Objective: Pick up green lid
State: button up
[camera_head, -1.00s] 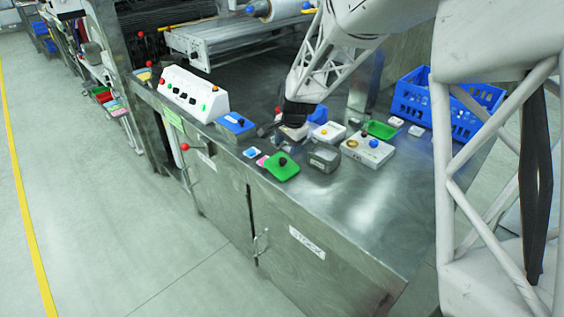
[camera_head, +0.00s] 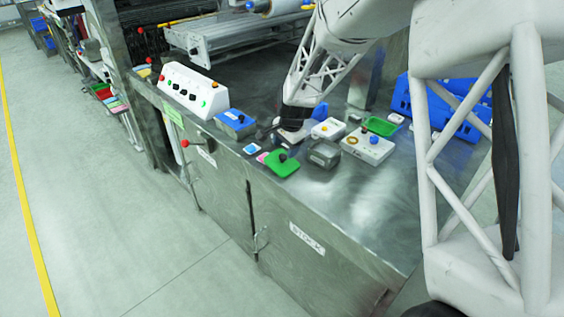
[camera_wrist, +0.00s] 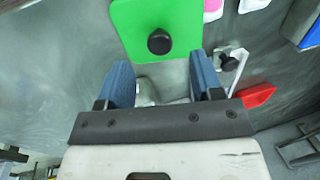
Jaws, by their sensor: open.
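The green lid (camera_head: 282,164) is a flat green plate with a dark round knob, lying near the front edge of the steel counter. In the wrist view the green lid (camera_wrist: 156,18) is at the top centre, its black knob just beyond the fingertips. My gripper (camera_wrist: 164,75) is open and empty, with its two blue fingers apart. In the head view my gripper (camera_head: 283,135) is low over the counter, just behind the lid, and its fingers are hard to make out there.
A grey box (camera_head: 324,153) stands right of the lid, with a white box (camera_head: 368,147) beyond it. A green tray (camera_head: 380,126), a blue crate (camera_head: 448,105) and a blue-topped box (camera_head: 236,122) are around. The counter's front right (camera_head: 370,215) is bare.

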aim_at(283, 156)
jog(key=shift+f, duration=0.1)
jog(key=shift+x, duration=2.5)
jog(key=c, duration=1)
